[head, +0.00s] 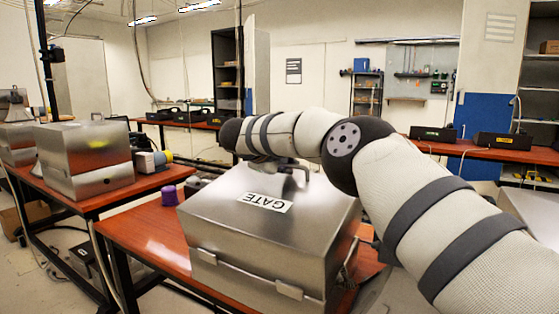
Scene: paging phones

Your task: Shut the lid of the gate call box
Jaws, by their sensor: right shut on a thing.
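The gate call box (250,275) is a brushed metal case on a red-brown table in the middle of the head view. Its lid (235,197) has a white label reading GATE and lies down over the box. A thin seam runs along the front between latch-like tabs; I cannot tell whether the lid is fully seated. My right gripper (288,166) is at the far part of the lid's top, under my arm's wrist. It is shut on what seems to be the lid, though the contact is partly hidden. My left gripper is out of view.
A purple cup-like object (169,196) stands left of the box. Black phones (433,133) line the back table. The red table's left front (150,235) is bare.

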